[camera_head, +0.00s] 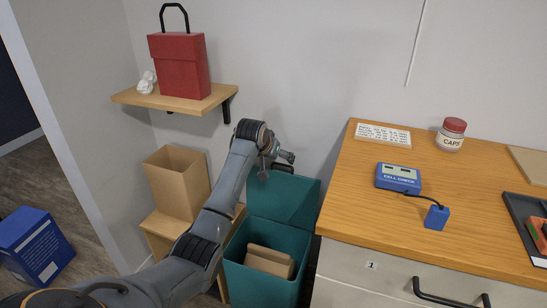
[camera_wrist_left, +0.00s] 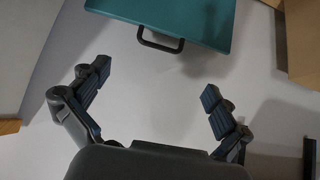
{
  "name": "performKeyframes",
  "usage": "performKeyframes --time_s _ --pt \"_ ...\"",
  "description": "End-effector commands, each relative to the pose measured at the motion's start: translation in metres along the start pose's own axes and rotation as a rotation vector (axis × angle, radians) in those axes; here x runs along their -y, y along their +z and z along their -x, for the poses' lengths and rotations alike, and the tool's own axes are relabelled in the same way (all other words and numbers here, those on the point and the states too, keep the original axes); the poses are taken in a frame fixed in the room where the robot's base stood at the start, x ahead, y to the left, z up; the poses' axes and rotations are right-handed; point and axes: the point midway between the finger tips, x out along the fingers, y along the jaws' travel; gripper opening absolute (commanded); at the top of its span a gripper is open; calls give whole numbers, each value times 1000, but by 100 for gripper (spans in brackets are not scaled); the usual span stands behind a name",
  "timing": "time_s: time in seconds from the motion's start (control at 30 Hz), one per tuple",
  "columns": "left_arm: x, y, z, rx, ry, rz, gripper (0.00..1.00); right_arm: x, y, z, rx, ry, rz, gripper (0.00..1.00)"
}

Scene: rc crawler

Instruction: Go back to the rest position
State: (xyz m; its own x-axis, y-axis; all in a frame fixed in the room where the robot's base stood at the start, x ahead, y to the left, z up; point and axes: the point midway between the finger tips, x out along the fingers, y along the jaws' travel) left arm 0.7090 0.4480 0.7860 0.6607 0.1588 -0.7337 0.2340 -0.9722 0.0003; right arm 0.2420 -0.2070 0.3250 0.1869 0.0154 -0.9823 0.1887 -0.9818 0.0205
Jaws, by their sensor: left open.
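My left gripper (camera_head: 278,158) is above the teal bin (camera_head: 236,274), in front of the wall. The bin's lid (camera_head: 290,203) is raised, and cardboard pieces (camera_head: 269,261) lie inside. In the left wrist view my left gripper (camera_wrist_left: 155,88) has its two fingers spread wide with nothing between them. The teal lid (camera_wrist_left: 190,12) and its dark handle (camera_wrist_left: 160,42) show beyond the fingers, apart from them. My right gripper is in neither view.
A wooden counter (camera_head: 385,215) on the right holds a blue cell checker (camera_head: 398,177), a caps jar (camera_head: 451,134) and a black tray (camera_head: 525,215). A wall shelf (camera_head: 175,99) holds a red box (camera_head: 180,67). An open cardboard box (camera_head: 176,185) and a blue box (camera_head: 36,245) stand left.

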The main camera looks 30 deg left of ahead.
Motion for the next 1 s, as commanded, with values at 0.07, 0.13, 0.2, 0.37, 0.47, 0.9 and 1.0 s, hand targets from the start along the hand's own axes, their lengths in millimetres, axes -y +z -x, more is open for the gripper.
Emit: performKeyframes --time_s 0.07,0.13,0.2,0.37,0.47,0.9,1.0 --pt "0 0 0 0 0 0 100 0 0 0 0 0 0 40" --pt "0 0 0 0 0 0 100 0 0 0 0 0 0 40" --pt "0 0 0 0 0 0 100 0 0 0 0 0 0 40" --pt "0 0 0 0 -1 0 100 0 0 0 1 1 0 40" --pt "-1 4 -3 4 -1 -3 100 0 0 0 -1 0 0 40" --pt "-52 248 -88 215 -2 -191 100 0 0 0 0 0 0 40" --pt "-65 324 -94 273 14 -239 100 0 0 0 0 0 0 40"
